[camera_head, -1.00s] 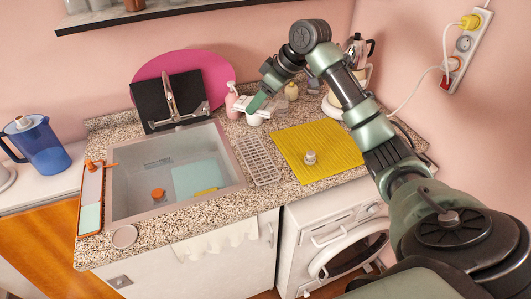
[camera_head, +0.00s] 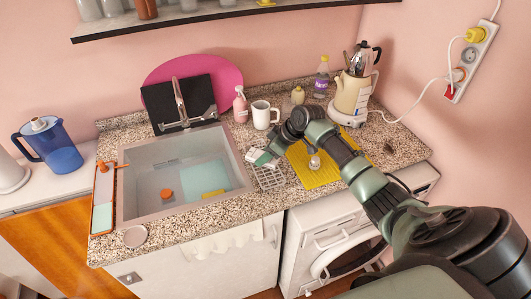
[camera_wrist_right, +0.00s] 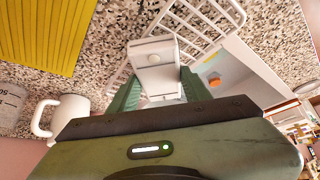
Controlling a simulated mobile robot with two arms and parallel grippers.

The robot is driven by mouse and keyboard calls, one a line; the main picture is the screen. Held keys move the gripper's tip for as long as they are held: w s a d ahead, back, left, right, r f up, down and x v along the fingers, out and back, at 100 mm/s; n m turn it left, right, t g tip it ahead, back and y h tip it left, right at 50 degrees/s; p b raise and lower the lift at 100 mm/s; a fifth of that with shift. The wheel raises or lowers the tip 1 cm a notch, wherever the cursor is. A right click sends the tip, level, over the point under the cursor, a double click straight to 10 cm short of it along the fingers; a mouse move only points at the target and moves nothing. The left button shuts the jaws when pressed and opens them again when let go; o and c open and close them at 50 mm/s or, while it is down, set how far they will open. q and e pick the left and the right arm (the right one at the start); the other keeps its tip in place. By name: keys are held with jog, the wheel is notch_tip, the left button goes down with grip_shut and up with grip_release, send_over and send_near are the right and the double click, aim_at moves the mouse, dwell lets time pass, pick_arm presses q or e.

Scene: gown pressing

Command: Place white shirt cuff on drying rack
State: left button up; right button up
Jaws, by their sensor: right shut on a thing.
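The white shirt cuff (camera_wrist_right: 158,62) is a small boxy white piece with a round button, seen in the right wrist view. My right gripper (camera_wrist_right: 158,88) is shut on it, with one green finger on each side. In the head view this gripper (camera_head: 263,157) is at the far end of the drying rack (camera_head: 268,180), a white wire grid on the counter between the sink and a yellow mat. The rack's wires (camera_wrist_right: 200,22) also show just beyond the cuff in the wrist view. Whether the cuff touches the rack I cannot tell. My left gripper is not in view.
A white mug (camera_head: 261,115) and a pink spray bottle (camera_head: 240,106) stand behind the gripper. The sink (camera_head: 133,202) is to the left. The yellow mat (camera_head: 322,176) on the right bears a small jar (camera_head: 314,162). A kettle (camera_head: 352,95) stands at the back right.

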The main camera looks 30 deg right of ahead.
jog(key=shift+f, duration=0.2)
jog(key=o, duration=1.3)
jog(key=shift+o, duration=0.2)
jog(key=shift+r, duration=0.2)
jog(key=shift+s+d+r, duration=0.15)
jog(key=shift+d+r, duration=0.05)
jog(key=b+v, duration=0.2)
jog(key=v, duration=0.9)
jog(key=shift+b, duration=0.3)
jog(key=shift+s+a+r, duration=0.1)
